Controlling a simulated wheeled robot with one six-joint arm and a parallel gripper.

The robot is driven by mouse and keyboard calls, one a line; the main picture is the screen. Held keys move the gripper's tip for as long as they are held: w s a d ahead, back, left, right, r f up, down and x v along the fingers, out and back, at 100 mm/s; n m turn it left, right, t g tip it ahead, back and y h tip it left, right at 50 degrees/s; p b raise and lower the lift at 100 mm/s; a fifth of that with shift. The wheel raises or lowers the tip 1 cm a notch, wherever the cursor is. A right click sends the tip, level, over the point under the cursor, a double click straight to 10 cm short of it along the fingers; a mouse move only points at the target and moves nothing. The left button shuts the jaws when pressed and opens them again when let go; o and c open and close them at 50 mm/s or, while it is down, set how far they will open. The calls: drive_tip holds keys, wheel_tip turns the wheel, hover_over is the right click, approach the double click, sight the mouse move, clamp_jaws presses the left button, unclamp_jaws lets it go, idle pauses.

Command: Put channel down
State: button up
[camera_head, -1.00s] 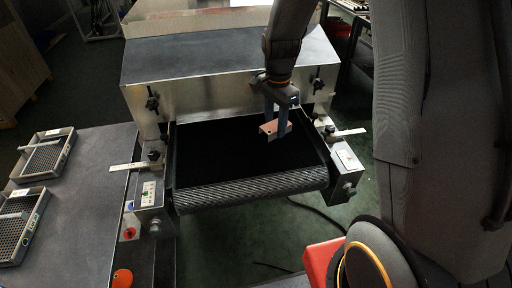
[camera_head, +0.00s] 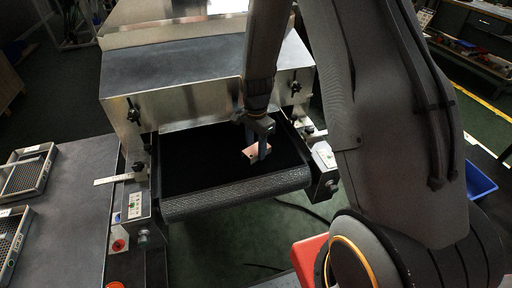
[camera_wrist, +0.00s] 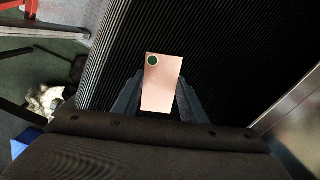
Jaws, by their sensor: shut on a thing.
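The channel (camera_head: 250,152) is a small copper-coloured piece; the wrist view shows its flat face (camera_wrist: 161,88) with one dark round hole near the top left corner. My gripper (camera_head: 258,150) is shut on it, with a finger on each side. The piece is over the right part of the dryer's black belt (camera_head: 200,165). I cannot tell whether it touches the belt. In the wrist view the ribbed belt (camera_wrist: 235,45) lies behind the piece.
The dryer's metal hood (camera_head: 180,75) rises behind the belt. Side rails with clamps and small rulers (camera_head: 118,179) flank it. A grey table (camera_head: 65,220) with perforated trays (camera_head: 27,171) stands at left. A red bin (camera_head: 308,258) and a blue bin (camera_head: 480,180) stand at right.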

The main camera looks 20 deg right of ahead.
sight(256, 149)
drive_tip(key=o, duration=1.1)
drive_tip(key=shift+f, duration=0.1)
wheel_tip(256, 149, up, 12)
drive_tip(key=b, duration=0.3)
drive_tip(key=shift+s+r+n+t, duration=0.15)
drive_tip(key=shift+s+r+n, duration=0.2)
drive_tip(key=shift+s+n, duration=2.25)
drive_tip(key=shift+s+r+n+t, duration=0.2)
drive_tip(key=shift+s+r+n, duration=0.15)
drive_tip(key=shift+s+n, duration=2.2)
drive_tip(key=shift+s+r+n+t, duration=0.15)
drive_tip(key=shift+s+r+n, duration=0.2)
drive_tip(key=shift+s+n, duration=2.25)
drive_tip(key=shift+s+m, duration=0.85)
drive_tip(key=shift+m, duration=0.1)
